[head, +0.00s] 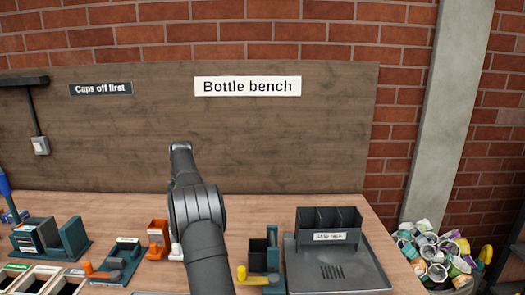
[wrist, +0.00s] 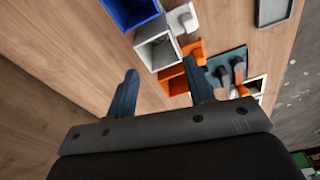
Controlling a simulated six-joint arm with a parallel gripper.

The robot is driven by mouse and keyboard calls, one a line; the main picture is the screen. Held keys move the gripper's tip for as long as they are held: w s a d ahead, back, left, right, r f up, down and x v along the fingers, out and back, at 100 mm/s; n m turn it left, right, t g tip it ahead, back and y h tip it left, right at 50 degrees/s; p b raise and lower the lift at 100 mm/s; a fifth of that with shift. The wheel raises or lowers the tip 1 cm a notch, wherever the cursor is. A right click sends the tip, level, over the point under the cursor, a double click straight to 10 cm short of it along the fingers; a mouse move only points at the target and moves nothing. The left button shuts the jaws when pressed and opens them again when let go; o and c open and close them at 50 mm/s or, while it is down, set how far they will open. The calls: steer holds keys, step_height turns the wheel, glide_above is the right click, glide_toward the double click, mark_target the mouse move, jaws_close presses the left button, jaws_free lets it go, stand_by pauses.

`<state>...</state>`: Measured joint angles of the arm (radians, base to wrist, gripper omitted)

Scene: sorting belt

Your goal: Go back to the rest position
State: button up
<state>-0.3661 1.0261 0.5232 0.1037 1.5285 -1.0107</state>
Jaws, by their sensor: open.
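My gripper (wrist: 160,78) shows in the wrist view with its two dark fingers apart and nothing between them. It hangs over the wooden bench (wrist: 75,62), clear of the things on it. In the head view my arm rises through the middle of the picture, and the gripper itself cannot be made out there.
Beyond the fingers in the wrist view are a blue box (wrist: 128,12), a grey box (wrist: 153,48) and an orange box (wrist: 174,83). In the head view a drip rack (head: 311,222) stands right of my arm, and a teal fixture (head: 74,238) stands left.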

steer(key=s+d+f, duration=0.2)
steer(key=s+d, duration=0.1)
steer(key=s, duration=0.5)
steer(key=s+d+f, duration=0.2)
steer(key=s+d, duration=0.1)
steer(key=s, duration=0.5)
steer(key=s+d+f, duration=0.2)
steer(key=s+d, duration=0.1)
steer(key=s, duration=0.5)
steer(key=shift+d+f, duration=0.25)
steer(key=shift+f, duration=0.15)
stand_by(0.6)
